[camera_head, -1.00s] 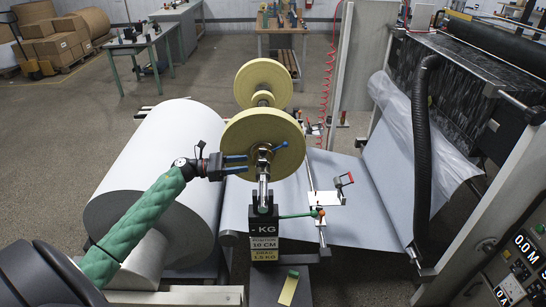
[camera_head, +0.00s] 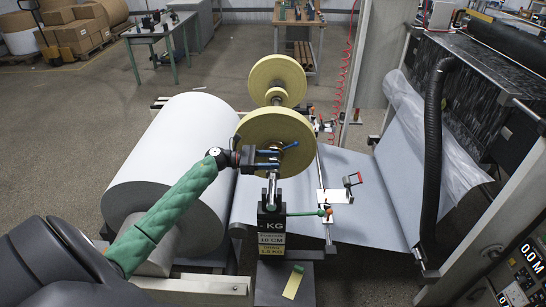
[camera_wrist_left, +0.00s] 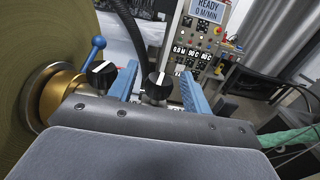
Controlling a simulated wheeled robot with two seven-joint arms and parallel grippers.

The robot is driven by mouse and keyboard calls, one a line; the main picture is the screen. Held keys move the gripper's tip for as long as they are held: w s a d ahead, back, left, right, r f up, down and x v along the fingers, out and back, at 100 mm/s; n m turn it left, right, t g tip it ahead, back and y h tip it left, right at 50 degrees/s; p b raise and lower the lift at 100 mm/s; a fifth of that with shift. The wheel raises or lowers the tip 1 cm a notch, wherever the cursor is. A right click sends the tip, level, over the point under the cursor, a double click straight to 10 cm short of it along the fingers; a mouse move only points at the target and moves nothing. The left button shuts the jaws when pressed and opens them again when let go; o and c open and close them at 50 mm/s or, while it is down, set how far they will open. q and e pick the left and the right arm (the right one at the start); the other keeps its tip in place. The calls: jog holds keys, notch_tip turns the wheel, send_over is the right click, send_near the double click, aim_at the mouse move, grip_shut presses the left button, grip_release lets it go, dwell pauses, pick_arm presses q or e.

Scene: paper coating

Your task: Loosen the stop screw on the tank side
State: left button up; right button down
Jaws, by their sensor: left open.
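My left gripper (camera_head: 267,160) is in front of the near yellow roll (camera_head: 262,128), close to its hub. Its two blue fingers are apart. In the left wrist view my left gripper (camera_wrist_left: 158,70) has a black knob with a white mark (camera_wrist_left: 157,88) showing between its fingers; I cannot tell if they touch it. A second black knob (camera_wrist_left: 100,73) is left of the fingers, beside a blue ball-ended lever (camera_wrist_left: 93,50) and a brass hub (camera_wrist_left: 60,92). I cannot tell for sure which part is the stop screw. The right gripper is not in view.
A large white paper roll (camera_head: 172,150) is at the left. The coating machine with a black hose (camera_head: 433,150) stands at the right.

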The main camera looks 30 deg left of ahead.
pick_arm(q)
jog(key=shift+w+d, duration=0.2)
jog(key=shift+d, duration=0.15)
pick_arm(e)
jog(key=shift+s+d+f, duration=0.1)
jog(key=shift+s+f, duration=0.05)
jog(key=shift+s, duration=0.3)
pick_arm(q)
jog(key=c, duration=0.9)
jog(key=shift+c, duration=0.2)
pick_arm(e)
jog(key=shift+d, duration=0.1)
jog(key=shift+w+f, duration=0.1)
